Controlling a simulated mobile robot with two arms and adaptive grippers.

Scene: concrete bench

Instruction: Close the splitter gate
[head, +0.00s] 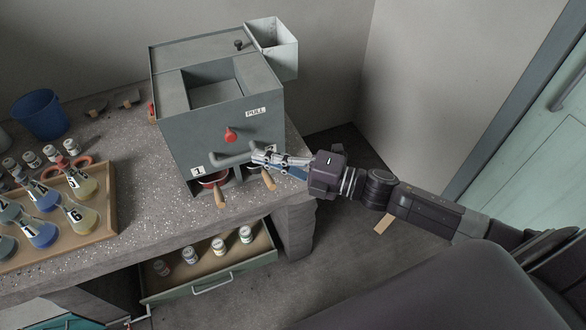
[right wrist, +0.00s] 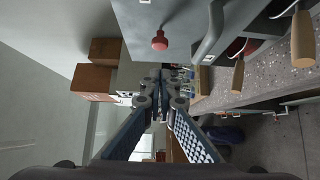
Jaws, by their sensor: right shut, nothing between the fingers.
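The grey splitter (head: 185,135) stands on the bench with an open square top. Its front carries a red knob (head: 230,135), a PULL label (head: 256,111) and a grey bar handle (head: 228,159). Which part is the gate, and its position, I cannot tell for sure. My right gripper (head: 256,157) is shut and empty at the right end of the handle, partly covering it. In the right wrist view, the closed fingertips (right wrist: 160,85) sit beside the splitter front, with the red knob (right wrist: 159,40) and handle (right wrist: 210,35) apart from them. My left gripper is not visible.
Wooden-handled pans (head: 210,180) sit in the openings below the splitter front. A tray (head: 108,222) of numbered flasks stands at left, near a blue bucket (head: 40,115). An open drawer (head: 210,275) with several small jars juts out below the bench.

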